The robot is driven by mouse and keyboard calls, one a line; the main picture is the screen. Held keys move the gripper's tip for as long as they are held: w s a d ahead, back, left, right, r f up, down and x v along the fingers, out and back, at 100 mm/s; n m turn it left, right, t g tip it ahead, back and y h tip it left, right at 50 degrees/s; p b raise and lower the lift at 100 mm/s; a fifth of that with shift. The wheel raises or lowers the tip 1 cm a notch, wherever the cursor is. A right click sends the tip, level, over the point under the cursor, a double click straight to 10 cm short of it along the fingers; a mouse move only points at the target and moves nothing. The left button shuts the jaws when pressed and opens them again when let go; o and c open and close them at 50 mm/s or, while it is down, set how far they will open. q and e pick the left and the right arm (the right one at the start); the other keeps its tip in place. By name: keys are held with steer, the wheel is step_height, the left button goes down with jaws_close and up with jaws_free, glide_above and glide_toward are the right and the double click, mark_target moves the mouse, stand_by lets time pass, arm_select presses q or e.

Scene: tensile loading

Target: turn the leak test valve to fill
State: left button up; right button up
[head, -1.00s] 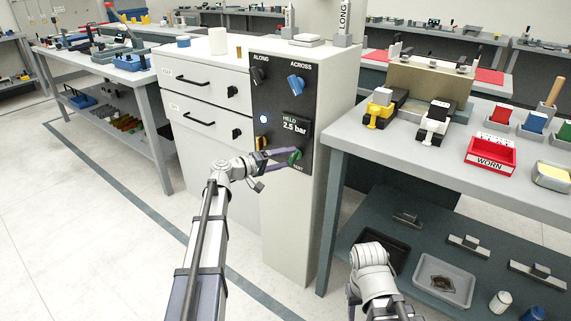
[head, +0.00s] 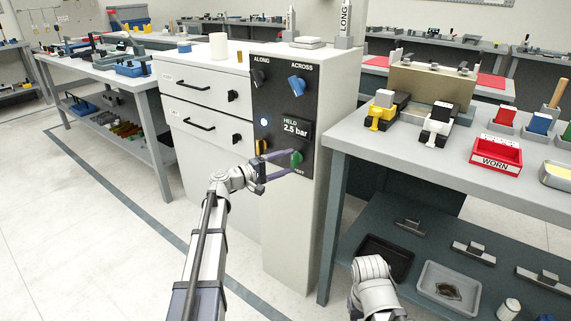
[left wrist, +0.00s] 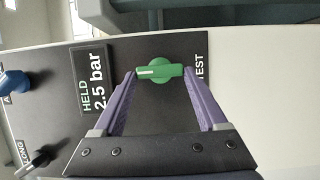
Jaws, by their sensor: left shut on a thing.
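The leak test valve is a green knob (head: 297,157) low on the right of the dark panel, with a label ending in "TEST" beside it. It also shows in the left wrist view (left wrist: 165,71). Its bar stands about upright on the panel, with its white mark toward the panel's top. My left gripper (head: 294,160) is shut on this knob, one purple finger at each end of the bar. The display (head: 294,128) reads "HELD 2.5 bar". My right arm shows at the bottom right of the head view, but its fingers are out of sight.
The panel (head: 275,110) also carries a black knob (head: 259,79), a blue knob (head: 297,86), an orange knob (head: 261,146) and a lit button (head: 264,122). Drawers (head: 205,125) stand to its left. A workbench (head: 400,153) with fixtures and a red "WORN" tray (head: 495,154) stands right.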

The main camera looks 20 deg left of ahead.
arm_select(q)
steer(key=o, duration=1.3)
steer(key=v, duration=0.7)
steer(key=shift+s+a, duration=0.25)
steer(key=shift+s, duration=0.05)
